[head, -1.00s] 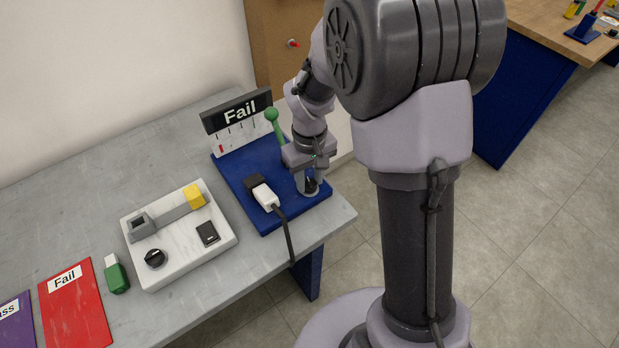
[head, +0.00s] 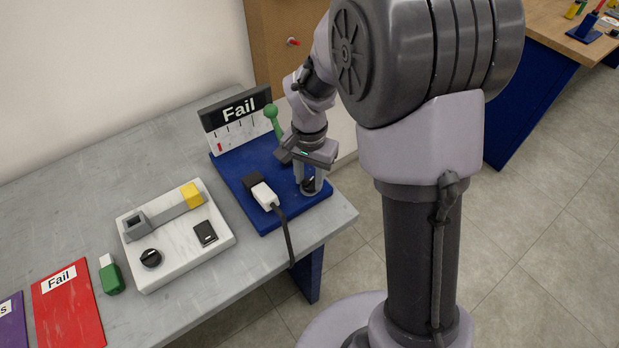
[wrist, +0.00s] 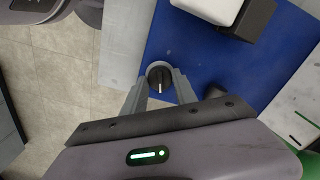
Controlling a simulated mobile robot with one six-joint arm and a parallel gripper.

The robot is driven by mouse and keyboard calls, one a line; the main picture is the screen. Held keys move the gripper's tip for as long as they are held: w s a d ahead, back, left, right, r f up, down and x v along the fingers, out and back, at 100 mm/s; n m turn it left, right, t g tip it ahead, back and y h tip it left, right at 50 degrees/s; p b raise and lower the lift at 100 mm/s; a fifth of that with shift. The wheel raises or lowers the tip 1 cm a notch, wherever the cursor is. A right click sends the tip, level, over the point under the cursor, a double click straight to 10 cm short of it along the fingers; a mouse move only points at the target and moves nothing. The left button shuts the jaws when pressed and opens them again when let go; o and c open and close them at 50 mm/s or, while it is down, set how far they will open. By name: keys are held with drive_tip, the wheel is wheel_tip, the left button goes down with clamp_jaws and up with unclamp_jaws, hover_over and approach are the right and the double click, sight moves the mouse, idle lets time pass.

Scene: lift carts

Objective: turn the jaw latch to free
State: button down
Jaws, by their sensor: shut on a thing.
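A black round knob (head: 308,185), which I take as the jaw latch, sits at the near right corner of the blue base (head: 290,212). In the wrist view the knob (wrist: 156,72) has a white pointer line and lies between my fingertips. My gripper (head: 311,184) reaches down from above and is shut on it; the fingers (wrist: 160,82) hide its sides. I see no label for the knob's positions.
Left is a white board (head: 180,268) with another black knob (head: 151,258). The table's right edge is close.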

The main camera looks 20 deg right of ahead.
sight(309, 181)
drive_tip(key=shift+m+b, duration=0.45)
drive_tip(key=shift+m, duration=1.45)
drive_tip(key=c, duration=1)
unclamp_jaws()
drive_tip(key=shift+o, duration=0.2)
wheel_tip(309, 181, up, 18)
drive_tip(key=p, duration=0.6)
drive_tip(key=shift+f, duration=0.25)
